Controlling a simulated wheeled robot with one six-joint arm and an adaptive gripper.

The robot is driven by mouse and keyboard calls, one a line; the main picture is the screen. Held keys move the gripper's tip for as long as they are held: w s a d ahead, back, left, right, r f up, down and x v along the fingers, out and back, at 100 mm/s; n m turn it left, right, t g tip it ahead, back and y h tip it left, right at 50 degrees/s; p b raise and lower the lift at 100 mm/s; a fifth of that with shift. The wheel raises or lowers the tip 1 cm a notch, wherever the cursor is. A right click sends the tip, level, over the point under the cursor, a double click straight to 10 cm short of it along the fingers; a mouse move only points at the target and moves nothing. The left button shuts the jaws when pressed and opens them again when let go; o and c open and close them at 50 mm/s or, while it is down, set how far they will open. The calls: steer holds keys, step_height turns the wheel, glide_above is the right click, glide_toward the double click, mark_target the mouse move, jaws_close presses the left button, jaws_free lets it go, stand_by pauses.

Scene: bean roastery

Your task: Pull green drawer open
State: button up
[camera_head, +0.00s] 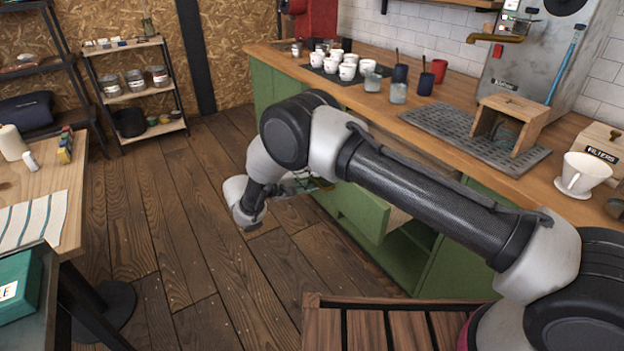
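A green drawer front (364,213) stands out from the green cabinet under the wooden counter. Part of the drawer's light wooden inside shows behind it, so it is at least partly open. My arm crosses in front and hides much of the drawer and its upper edge. My gripper (308,184) is at the left end of the drawer front, mostly hidden behind my arm. I cannot tell whether its fingers are shut or touch a handle.
The counter (408,128) holds white cups (347,71), dark mugs (400,73), a grey drip tray (470,136) and a white dripper (583,174). An open green shelf space (405,255) lies below the drawer. The wooden floor (185,235) at left is clear. A table (62,185) stands far left.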

steer(key=v, duration=1.1)
steer(key=shift+s+a, duration=0.2)
steer(key=shift+a, duration=0.05)
